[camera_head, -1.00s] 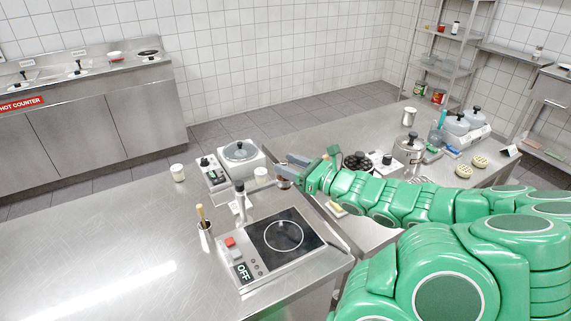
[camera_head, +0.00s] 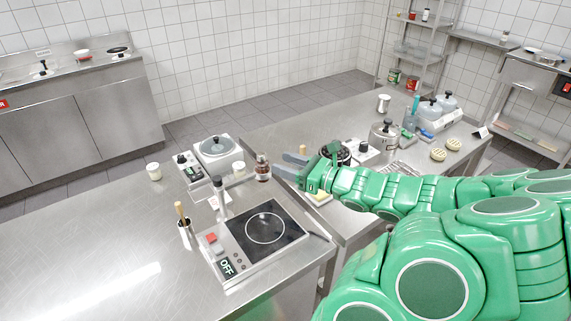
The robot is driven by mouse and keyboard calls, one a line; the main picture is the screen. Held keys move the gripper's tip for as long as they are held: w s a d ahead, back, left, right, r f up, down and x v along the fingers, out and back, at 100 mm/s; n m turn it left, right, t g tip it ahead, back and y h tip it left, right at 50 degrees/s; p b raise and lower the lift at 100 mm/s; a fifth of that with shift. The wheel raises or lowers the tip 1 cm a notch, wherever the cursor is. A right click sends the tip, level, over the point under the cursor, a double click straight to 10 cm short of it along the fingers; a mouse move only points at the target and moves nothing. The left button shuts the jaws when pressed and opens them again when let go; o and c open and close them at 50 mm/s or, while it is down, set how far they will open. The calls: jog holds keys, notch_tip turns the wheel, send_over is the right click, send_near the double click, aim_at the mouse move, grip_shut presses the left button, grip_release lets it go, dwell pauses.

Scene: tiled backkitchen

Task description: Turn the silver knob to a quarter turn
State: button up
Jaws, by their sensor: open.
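My gripper (camera_head: 292,166) is open. Its two grey fingers point left, above the edge of the right-hand steel counter, with nothing seen between them. No silver knob can be made out for certain. An induction hob (camera_head: 265,229) with a red button (camera_head: 211,238) and an "OFF" display (camera_head: 227,267) stands on the near counter, left of and nearer than my gripper. Some small round controls (camera_head: 238,260) sit on its front panel, too small to tell apart. A white box with a dark knob (camera_head: 363,146) stands beyond my gripper to the right, apart from it.
A white appliance with a round lid (camera_head: 216,148) and a glass jar (camera_head: 262,167) stand left of my gripper. A steel pot (camera_head: 383,138) stands on the right-hand counter (camera_head: 310,128). The near counter's left part (camera_head: 90,235) is clear.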

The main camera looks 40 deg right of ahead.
aim_at(261, 153)
jog(key=shift+w+a+n+g+y, duration=0.6)
jog(key=shift+w+n+g+y, duration=0.2)
jog(key=shift+w+y, duration=0.3)
jog(key=shift+w+a+n+g+y, duration=0.6)
jog(key=shift+w+n+g+y, duration=0.25)
jog(key=shift+w, duration=0.4)
jog(key=shift+w+a+n+g+y, duration=0.65)
jog(key=shift+w+n+y, duration=0.1)
jog(key=shift+w+y, duration=0.4)
jog(key=c, duration=0.9)
jog(key=shift+h, duration=0.3)
